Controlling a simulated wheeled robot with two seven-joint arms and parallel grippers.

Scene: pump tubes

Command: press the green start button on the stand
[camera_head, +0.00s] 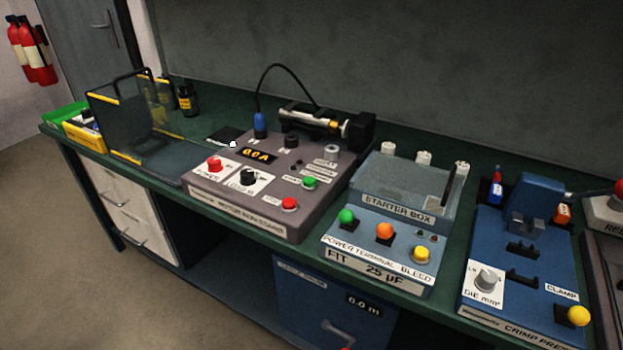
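The motor run stand (255,215) is a grey-brown sloped box on the green bench, left of centre in the head view. Its green button (309,182) is on the right part of the top face and nothing covers it. A red button (289,204) is below it, nearer the front edge. A red knob (215,164) and a black rotary knob (248,177) are on the left part. The amber display (258,155) seems to read 0.0 A. Neither of my grippers is in view, and nothing touches the stand.
The blue starter box (375,250), with another green button (347,216), stands right of the stand. Further right is a blue crimp press (525,290). A clear guard (122,115) stands to the left. A black cable (268,75) arches behind the stand.

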